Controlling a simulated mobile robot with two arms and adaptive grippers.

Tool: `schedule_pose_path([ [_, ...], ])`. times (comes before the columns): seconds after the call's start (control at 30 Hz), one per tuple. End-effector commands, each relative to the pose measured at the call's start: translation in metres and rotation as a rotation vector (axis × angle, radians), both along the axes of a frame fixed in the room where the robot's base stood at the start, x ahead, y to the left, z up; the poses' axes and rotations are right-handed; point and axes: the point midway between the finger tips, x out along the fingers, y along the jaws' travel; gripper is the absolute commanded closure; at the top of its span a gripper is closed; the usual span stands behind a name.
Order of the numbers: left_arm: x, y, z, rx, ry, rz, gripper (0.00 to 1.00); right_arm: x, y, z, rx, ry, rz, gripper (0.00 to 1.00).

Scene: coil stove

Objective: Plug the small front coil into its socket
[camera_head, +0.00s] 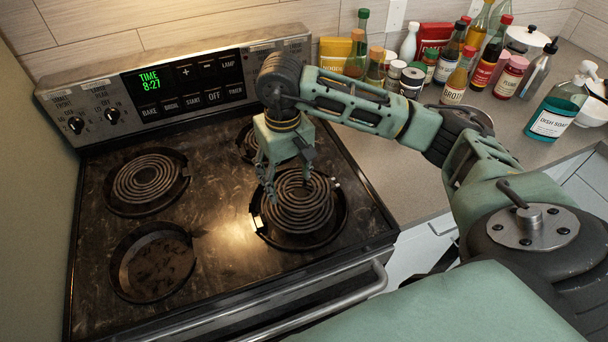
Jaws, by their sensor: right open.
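The stove has dark round burner wells. The front left well (153,263) holds no coil, and its scorched pan shows. A dark spiral coil (297,212) lies at the front right burner. I cannot tell whether it is plugged in, or whether a second coil lies with it. My right gripper (289,190) is open and points down, with its fingers over the back part of this coil. Contact with the coil is unclear. No socket can be made out. My left gripper is not in view.
A coil (149,184) sits in the back left burner; the back right burner (252,145) is partly behind my gripper. The control panel (190,85) runs along the back. A handle bar (290,312) crosses the front. Bottles and a dish soap bottle (556,112) stand on the right counter.

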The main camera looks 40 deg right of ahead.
Motion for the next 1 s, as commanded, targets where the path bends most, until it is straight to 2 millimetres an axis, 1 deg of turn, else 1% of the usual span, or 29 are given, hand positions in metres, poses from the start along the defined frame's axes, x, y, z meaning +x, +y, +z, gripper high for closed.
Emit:
schedule_pose_path([
  [0.03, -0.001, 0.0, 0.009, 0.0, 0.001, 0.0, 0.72, -0.001, 0.001, -0.003, 0.001, 0.005, 0.0, 0.38],
  [0.13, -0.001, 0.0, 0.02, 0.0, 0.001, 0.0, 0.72, -0.002, 0.002, -0.017, 0.002, 0.007, 0.001, 0.38],
  [0.2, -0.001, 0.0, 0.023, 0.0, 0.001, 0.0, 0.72, -0.002, 0.003, -0.028, 0.003, 0.006, -0.001, 0.38],
  [0.3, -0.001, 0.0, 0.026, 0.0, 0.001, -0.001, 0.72, -0.001, 0.002, -0.039, 0.002, 0.003, 0.001, 0.38],
  [0.4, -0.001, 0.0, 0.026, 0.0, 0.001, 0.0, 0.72, -0.001, 0.002, -0.044, 0.001, 0.001, 0.001, 0.38],
  [0.57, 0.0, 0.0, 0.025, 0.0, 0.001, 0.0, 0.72, -0.001, 0.002, -0.045, 0.002, 0.0, 0.001, 0.38],
  [0.67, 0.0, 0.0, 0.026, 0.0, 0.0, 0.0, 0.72, -0.001, 0.002, -0.044, 0.002, 0.0, 0.001, 0.45],
  [1.0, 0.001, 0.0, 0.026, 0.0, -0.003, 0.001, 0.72, -0.001, 0.002, -0.044, 0.002, 0.0, 0.0, 0.74],
])
